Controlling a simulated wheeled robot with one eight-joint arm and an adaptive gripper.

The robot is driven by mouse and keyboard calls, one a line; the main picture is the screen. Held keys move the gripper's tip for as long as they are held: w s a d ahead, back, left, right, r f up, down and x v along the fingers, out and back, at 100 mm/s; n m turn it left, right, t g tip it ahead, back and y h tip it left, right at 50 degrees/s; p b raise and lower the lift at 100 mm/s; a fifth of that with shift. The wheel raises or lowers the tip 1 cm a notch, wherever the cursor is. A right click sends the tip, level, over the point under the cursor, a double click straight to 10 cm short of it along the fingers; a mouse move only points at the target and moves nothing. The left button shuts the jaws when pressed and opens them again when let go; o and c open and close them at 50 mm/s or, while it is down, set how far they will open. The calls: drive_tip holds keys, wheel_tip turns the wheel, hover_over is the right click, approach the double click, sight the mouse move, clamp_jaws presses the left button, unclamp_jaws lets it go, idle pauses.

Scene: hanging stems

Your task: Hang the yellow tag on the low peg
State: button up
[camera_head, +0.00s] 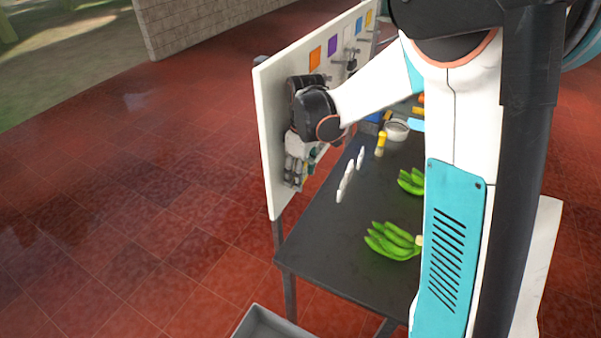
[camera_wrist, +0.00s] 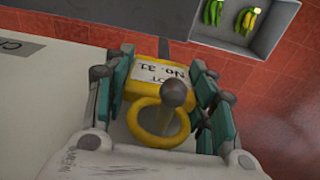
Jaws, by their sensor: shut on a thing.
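The yellow tag (camera_wrist: 145,83) is in the wrist view, with a white label reading "No. 31" and a round yellow ring (camera_wrist: 136,118). My gripper (camera_wrist: 160,85) is shut on the tag, its green-sided fingers on both sides of it. A grey peg with a round knob (camera_wrist: 177,93) shows at the ring. The knob overlaps the ring's far edge and the shaft shows inside the opening, so the peg appears to pass through the ring. In the head view my gripper (camera_head: 300,168) is at the low near part of the white board (camera_head: 270,130); the tag is mostly hidden there.
The board carries orange (camera_head: 315,58) and purple (camera_head: 333,46) squares and higher pegs. On the dark table (camera_head: 320,230) lie green banana bunches (camera_head: 392,241), a yellow-topped bottle (camera_head: 381,144) and a white bowl (camera_head: 396,129). A grey crate (camera_head: 262,312) stands below in front.

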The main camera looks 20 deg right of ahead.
drive_tip(key=o, duration=0.9)
drive_tip(key=shift+r, duration=0.15)
drive_tip(key=r, duration=1.1)
drive_tip(key=shift+s+d+r, duration=0.2)
drive_tip(key=shift+d+r, duration=0.05)
drive_tip(key=shift+r, duration=0.1)
drive_tip(key=s+f+m+t+b, duration=0.6)
drive_tip(key=s+f+m+b, duration=0.3)
drive_tip(key=s+f+b, duration=1)
drive_tip(key=s+b, duration=0.1)
drive_tip(key=s, duration=0.2)
drive_tip(key=shift+d+t+b, duration=0.35)
drive_tip(key=shift+t+b, duration=0.05)
drive_tip(key=shift+s+f, duration=0.1)
drive_tip(key=shift+f, duration=0.05)
